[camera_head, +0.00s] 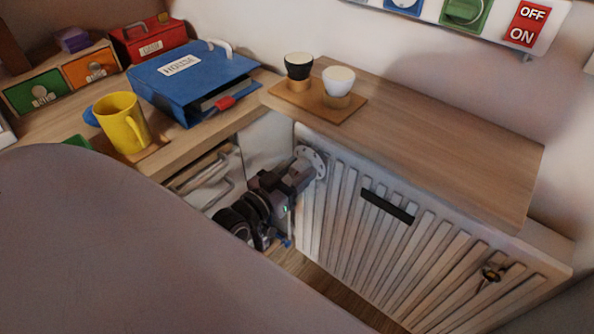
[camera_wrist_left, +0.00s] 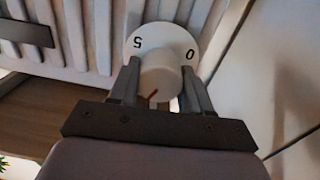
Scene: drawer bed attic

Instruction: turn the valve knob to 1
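The valve knob (camera_wrist_left: 158,78) is a white cylinder on a round white dial with black figures 0 and 5. A red pointer mark shows on the knob, facing the lower side of the wrist picture, away from the 0 and 5. In the head view the dial (camera_head: 316,158) sits at the upper left corner of the white radiator. My left gripper (camera_head: 307,170) is at the dial; in the left wrist view (camera_wrist_left: 160,75) its fingers stand on both sides of the knob and appear to touch it. The rest of the dial's figures are hidden. My right gripper is not in view.
The ribbed radiator (camera_head: 345,225) stands under a wooden shelf (camera_head: 440,135) holding two cups (camera_head: 338,82) on a board. A blue binder (camera_head: 185,85) and a yellow mug (camera_head: 122,125) are on the left surface. Wall switches (camera_head: 465,10) are above.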

